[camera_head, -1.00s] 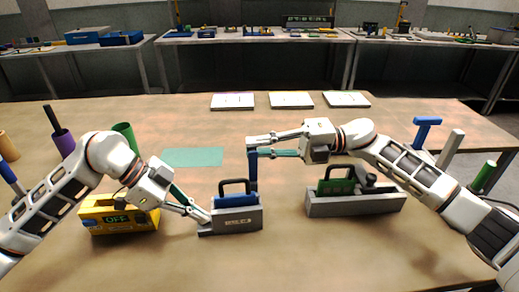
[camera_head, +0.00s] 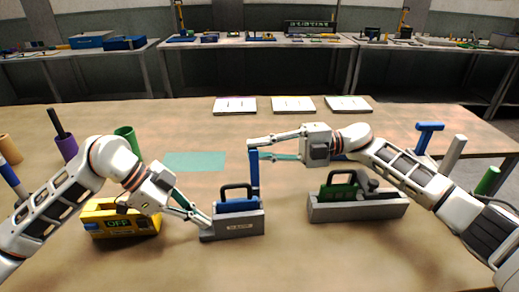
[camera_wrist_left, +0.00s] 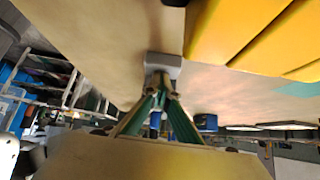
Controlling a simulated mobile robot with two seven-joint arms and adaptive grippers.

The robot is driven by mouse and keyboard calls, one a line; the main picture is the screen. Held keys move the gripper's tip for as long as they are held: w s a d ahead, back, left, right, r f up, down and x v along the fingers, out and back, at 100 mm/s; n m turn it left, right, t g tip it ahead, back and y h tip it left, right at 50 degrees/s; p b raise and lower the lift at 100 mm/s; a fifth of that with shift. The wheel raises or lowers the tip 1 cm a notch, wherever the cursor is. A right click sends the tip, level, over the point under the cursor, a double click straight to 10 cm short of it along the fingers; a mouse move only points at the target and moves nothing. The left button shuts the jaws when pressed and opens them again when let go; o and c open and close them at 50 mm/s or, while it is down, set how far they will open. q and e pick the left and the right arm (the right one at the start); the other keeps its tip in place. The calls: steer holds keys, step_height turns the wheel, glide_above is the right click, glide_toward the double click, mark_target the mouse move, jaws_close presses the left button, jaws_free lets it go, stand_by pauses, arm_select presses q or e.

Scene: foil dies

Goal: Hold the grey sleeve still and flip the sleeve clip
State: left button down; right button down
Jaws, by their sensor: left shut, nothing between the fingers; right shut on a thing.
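The grey sleeve (camera_head: 232,227) stands upright on the table near the middle, with a blue block (camera_head: 238,204) with a black handle in its top. A blue upright bar (camera_head: 254,178), which looks like the sleeve clip, rises at the sleeve's right end. My right gripper (camera_head: 254,150) is shut on the top of this bar. My left gripper (camera_head: 207,222) is shut and empty, its fingertips at the sleeve's left end. In the left wrist view, the fingertips (camera_wrist_left: 160,82) are close to the grey sleeve end (camera_wrist_left: 163,64); contact is hard to tell.
A yellow box reading OFF (camera_head: 122,219) stands left, beneath my left arm. A second grey holder (camera_head: 358,207) with a green block stands right, beneath my right arm. A flat green mat (camera_head: 195,161) and three white cards (camera_head: 293,104) lie behind. The front table is clear.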

arm_select(q)
steer(key=shift+s+f, duration=0.1)
steer(key=shift+f, duration=0.3)
arm_select(e)
steer(key=c, duration=2)
jaws_free()
steer(key=shift+o, duration=0.2)
steer(key=w+d, duration=0.1)
steer(key=d, duration=1.1)
steer(key=shift+w, duration=0.1)
